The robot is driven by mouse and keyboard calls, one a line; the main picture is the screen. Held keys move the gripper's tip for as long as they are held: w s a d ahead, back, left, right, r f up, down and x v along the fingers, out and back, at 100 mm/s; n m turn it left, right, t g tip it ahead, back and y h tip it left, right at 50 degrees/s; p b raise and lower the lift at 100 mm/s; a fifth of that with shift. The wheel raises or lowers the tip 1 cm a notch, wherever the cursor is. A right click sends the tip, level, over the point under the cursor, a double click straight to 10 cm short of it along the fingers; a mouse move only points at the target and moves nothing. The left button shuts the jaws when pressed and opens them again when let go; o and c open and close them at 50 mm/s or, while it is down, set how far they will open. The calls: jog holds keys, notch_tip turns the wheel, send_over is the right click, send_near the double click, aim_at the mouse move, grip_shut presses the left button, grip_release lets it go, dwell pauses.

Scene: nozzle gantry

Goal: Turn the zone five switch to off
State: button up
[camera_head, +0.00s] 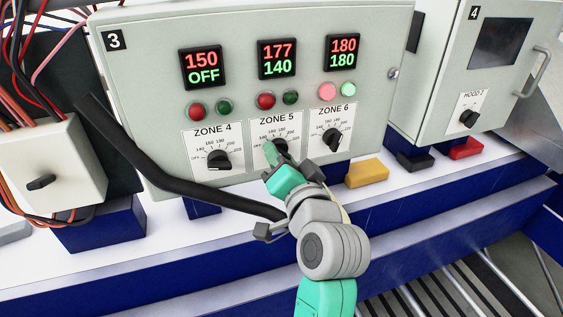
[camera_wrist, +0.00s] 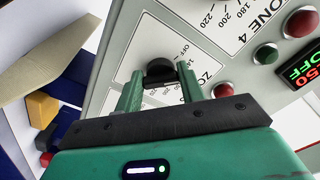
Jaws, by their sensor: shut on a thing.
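The zone five switch is a black rotary knob (camera_head: 282,146) on a white dial plate marked from OFF to 220, on the grey box numbered 3. My gripper (camera_head: 271,152) is at this dial and partly covers the knob in the head view. In the wrist view my gripper's two green fingers (camera_wrist: 160,77) stand on either side of the black knob (camera_wrist: 159,68), shut on it. The exact pointer direction is hard to tell. The zone 5 display (camera_head: 277,59) reads 177 in red over 140 in green.
The zone 4 knob (camera_head: 218,159) is to the left and the zone 6 knob (camera_head: 332,138) to the right, both close. A thick black cable (camera_head: 165,180) crosses in front of the box at left. A yellow block (camera_head: 367,173) lies on the white ledge below zone 6.

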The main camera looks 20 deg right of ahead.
jog(key=n+b, duration=0.2)
jog(key=n, duration=0.3)
jog(key=shift+d+n, duration=0.15)
jog(key=shift+n, duration=0.55)
jog(key=o, duration=1)
jog(key=s, duration=0.4)
jog(key=s+b, duration=0.1)
jog(key=s, duration=0.2)
jog(key=shift+s+a, duration=0.2)
jog(key=shift+s, duration=0.2)
